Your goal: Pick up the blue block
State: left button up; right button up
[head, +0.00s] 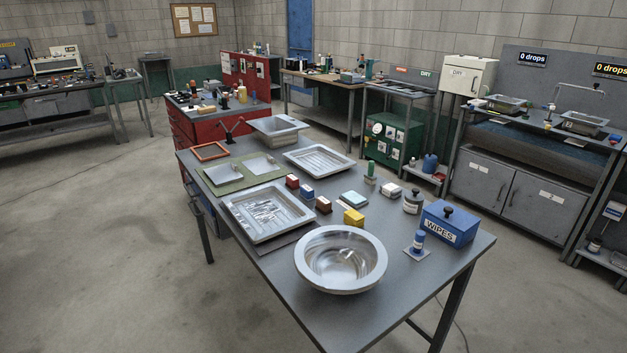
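The small blue block (307,193) sits on the grey metal table, with a pale side facing the camera. It is in a loose row between a red block (292,182) and a brown block (323,205). A yellow block (353,218) stands nearer, to the right of the brown one. Neither of my grippers is in the head view.
A metal tray (233,211) lies left of the blocks, and a round steel bowl (308,281) stands in front. A blue wipes box (463,228) and small containers are at right. The table's (425,297) right front area is bare. Open floor (110,260) lies left.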

aim_at(307, 193)
jog(key=i+j+z, duration=0.15)
jog(key=i+j, duration=0.2)
jog(key=i+j+z, duration=0.2)
jog(key=j, duration=0.3)
jog(key=i+j+z, duration=0.15)
jog(key=i+j, duration=0.25)
jog(key=i+j+z, duration=0.15)
jog(key=j, duration=0.5)
jog(key=i+j+z, duration=0.15)
jog(key=i+j, duration=0.2)
jog(key=j, duration=0.2)
jog(key=i+j+z, duration=0.2)
jog(key=j, duration=0.35)
jog(key=i+j+z, duration=0.15)
jog(key=j, duration=0.45)
jog(key=i+j+z, duration=0.15)
jog(key=j, duration=0.5)
